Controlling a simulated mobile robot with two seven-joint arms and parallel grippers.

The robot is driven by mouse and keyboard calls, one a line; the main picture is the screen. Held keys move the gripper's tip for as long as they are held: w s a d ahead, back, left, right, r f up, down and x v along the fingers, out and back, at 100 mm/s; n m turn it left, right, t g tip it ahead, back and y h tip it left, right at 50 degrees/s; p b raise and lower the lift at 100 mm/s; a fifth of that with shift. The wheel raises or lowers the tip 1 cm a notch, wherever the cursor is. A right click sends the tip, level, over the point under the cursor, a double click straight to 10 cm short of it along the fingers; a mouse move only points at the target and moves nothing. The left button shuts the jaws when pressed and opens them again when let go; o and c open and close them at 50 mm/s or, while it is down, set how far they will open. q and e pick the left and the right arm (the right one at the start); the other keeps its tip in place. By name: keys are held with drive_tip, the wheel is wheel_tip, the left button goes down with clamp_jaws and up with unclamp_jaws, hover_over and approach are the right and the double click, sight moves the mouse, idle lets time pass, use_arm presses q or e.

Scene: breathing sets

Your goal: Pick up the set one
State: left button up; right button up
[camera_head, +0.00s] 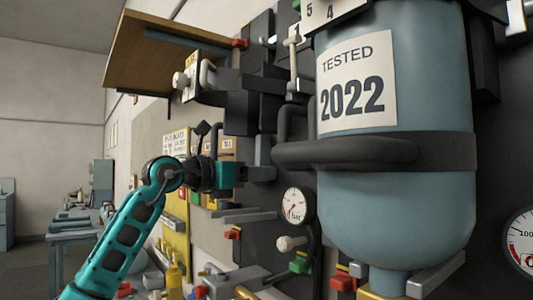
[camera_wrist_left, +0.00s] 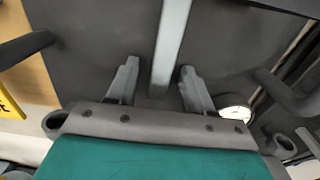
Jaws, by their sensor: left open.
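A breathing set with a large blue-grey cylinder (camera_head: 395,200) hangs upright on a dark backplate (camera_head: 500,130). Its white label (camera_head: 357,90) reads "TESTED 2022", and a dark strap (camera_head: 440,152) rings it. I cannot tell whether this is set one. My left gripper (camera_head: 262,173) is left of the cylinder, close to a dark backplate. In the left wrist view its two fingers (camera_wrist_left: 158,78) are apart, with a light grey bar (camera_wrist_left: 172,35) showing between and beyond them. I cannot tell whether they touch the bar. My right gripper is not in view.
A pressure gauge (camera_head: 294,205) is right of the left gripper; another (camera_head: 522,243) is at the right edge. A wooden shelf (camera_head: 160,45) juts out at upper left. Grey tables (camera_head: 75,235) stand far left, with open floor (camera_head: 25,272) nearby.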

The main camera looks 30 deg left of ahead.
use_arm(q)
drive_tip(key=shift+c, duration=0.5)
clamp_jaws()
idle(0.7)
drive_tip(key=shift+s+a+r, duration=0.1)
drive_tip(key=shift+r, duration=0.2)
